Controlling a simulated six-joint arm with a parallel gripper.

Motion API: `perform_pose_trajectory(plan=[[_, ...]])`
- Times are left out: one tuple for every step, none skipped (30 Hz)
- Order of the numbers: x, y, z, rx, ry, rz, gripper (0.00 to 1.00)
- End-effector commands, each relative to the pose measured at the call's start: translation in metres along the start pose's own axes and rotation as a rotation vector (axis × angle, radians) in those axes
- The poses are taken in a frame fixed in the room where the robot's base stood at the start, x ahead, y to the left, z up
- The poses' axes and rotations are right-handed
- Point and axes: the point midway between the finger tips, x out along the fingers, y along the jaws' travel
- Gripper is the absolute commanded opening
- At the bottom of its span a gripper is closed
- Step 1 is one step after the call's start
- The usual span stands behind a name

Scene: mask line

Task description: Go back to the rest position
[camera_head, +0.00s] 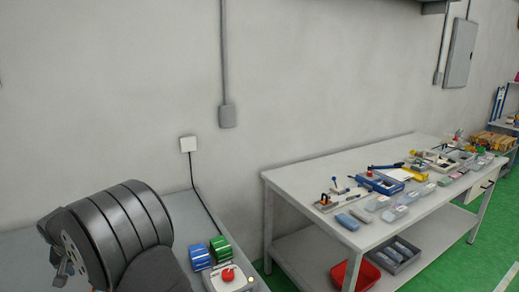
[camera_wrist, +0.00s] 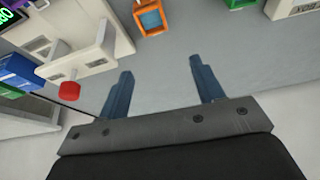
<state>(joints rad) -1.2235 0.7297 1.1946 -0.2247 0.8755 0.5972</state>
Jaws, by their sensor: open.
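My gripper (camera_wrist: 163,92) shows in the wrist view with its two blue fingers spread wide apart and nothing between them. It is open above a grey surface. In the head view the fingers are not seen; a dark, ribbed part of my arm (camera_head: 120,235) fills the lower left.
In the wrist view, a pale device with a red knob (camera_wrist: 70,91) lies left of my fingers. An orange square holder (camera_wrist: 150,17) lies ahead. In the head view, blue (camera_head: 200,257) and green (camera_head: 221,249) items stand beside my arm. A white workbench (camera_head: 300,180) with several tools stands right.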

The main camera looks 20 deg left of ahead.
Motion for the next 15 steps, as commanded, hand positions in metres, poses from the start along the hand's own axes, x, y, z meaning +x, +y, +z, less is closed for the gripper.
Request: perform_pose_trajectory(plan=[[0.004, -0.011, 0.0, 0.001, -0.002, 0.002, 0.61], [0.007, -0.017, 0.0, 0.004, -0.002, 0.004, 0.61], [0.009, -0.023, 0.0, 0.009, -0.002, 0.007, 0.61], [0.011, -0.028, 0.0, 0.011, -0.002, 0.008, 0.61], [0.013, -0.033, 0.0, 0.013, -0.001, 0.01, 0.61], [0.015, -0.039, 0.0, 0.016, -0.001, 0.012, 0.61], [0.016, -0.043, 0.0, 0.019, -0.001, 0.013, 0.61], [0.018, -0.046, 0.0, 0.022, -0.001, 0.015, 0.61], [0.019, -0.05, 0.001, 0.025, -0.002, 0.017, 0.61], [0.02, -0.053, 0.001, 0.026, -0.001, 0.018, 0.61], [0.021, -0.056, 0.001, 0.027, 0.0, 0.018, 0.61], [0.021, -0.059, 0.001, 0.03, 0.0, 0.019, 0.61], [0.022, -0.06, 0.001, 0.031, 0.0, 0.02, 0.61], [0.023, -0.061, 0.001, 0.032, 0.0, 0.02, 0.61], [0.023, -0.062, 0.001, 0.033, 0.0, 0.021, 0.61]])
